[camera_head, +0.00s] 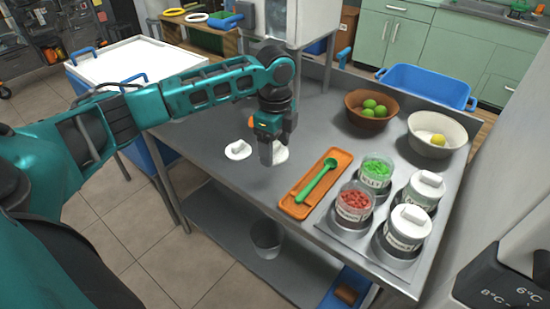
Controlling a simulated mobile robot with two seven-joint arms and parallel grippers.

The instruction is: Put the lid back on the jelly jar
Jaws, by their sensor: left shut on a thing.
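My left gripper (267,158) points down over the steel table and is shut on a white lid (281,154), which it partly hides. I cannot tell whether this lid still touches the table. A second white lid (238,150) lies flat on the table just left of it. An open jar with green pieces (376,171) and an open jar with red pieces (354,203) stand at the right. Two jars with white lids on, one behind (425,187) and one in front (407,228), stand beside them. My right gripper is out of view.
An orange tray (295,209) with a green spoon (317,181) lies between my left gripper and the jars. A brown bowl of green fruit (358,118) and a white bowl with a yellow fruit (411,145) stand behind. The table's front left is clear.

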